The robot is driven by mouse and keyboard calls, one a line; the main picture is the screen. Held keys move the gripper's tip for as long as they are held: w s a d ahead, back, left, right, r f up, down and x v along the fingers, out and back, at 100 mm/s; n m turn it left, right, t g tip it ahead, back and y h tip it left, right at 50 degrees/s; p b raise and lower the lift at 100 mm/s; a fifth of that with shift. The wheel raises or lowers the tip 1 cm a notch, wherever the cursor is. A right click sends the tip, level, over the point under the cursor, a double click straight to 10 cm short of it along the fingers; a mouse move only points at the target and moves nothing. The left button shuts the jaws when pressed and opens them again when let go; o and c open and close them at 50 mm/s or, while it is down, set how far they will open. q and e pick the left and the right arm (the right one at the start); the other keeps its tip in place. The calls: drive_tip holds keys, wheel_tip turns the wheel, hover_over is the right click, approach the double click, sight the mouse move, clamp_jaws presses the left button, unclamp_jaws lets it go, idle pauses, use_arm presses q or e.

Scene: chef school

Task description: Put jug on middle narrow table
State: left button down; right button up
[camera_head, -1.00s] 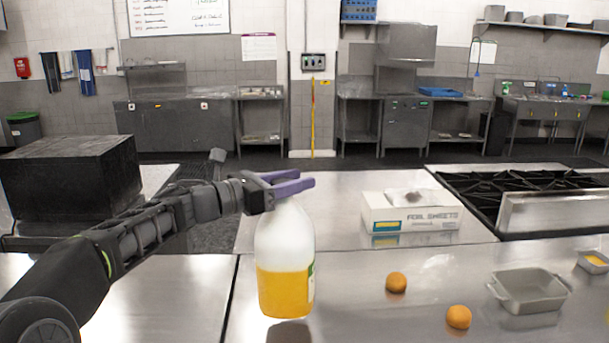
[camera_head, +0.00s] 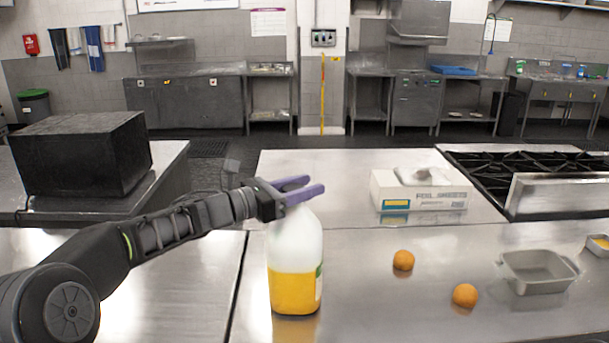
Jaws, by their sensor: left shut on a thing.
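The jug (camera_head: 296,262) is a white, translucent bottle with orange liquid in its lower part. It is upright at the middle of the near steel counter. My left gripper (camera_head: 300,188), with purple fingers, is shut on the top of the jug, and its fingers hide the neck. The jug's bottom is at or just above the metal surface; I cannot tell if it touches. The middle narrow table (camera_head: 330,180) appears to be the steel surface behind the near counter, though I cannot tell for sure. My right gripper is not in view.
Two oranges (camera_head: 403,260) and a grey baking dish (camera_head: 538,272) lie right of the jug. A foil box (camera_head: 421,190) stands behind them, beside a black-grated stove (camera_head: 530,170). A black box (camera_head: 82,152) stands at the left. The steel left of the foil box is clear.

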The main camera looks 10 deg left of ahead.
use_arm(q)
drive_tip(key=shift+r, duration=0.2)
drive_tip(key=c, duration=1.2)
unclamp_jaws()
drive_tip(key=shift+f, duration=0.5)
drive_tip(key=shift+c, duration=0.2)
drive_tip(key=o, duration=0.3)
drive_tip(key=shift+s+r, duration=0.1)
drive_tip(key=shift+s, duration=0.05)
drive_tip(key=shift+o, duration=0.6)
drive_tip(key=shift+a, duration=0.1)
drive_tip(key=b+v, duration=0.3)
drive_tip(key=v, duration=0.9)
drive_tip(key=shift+b, duration=0.4)
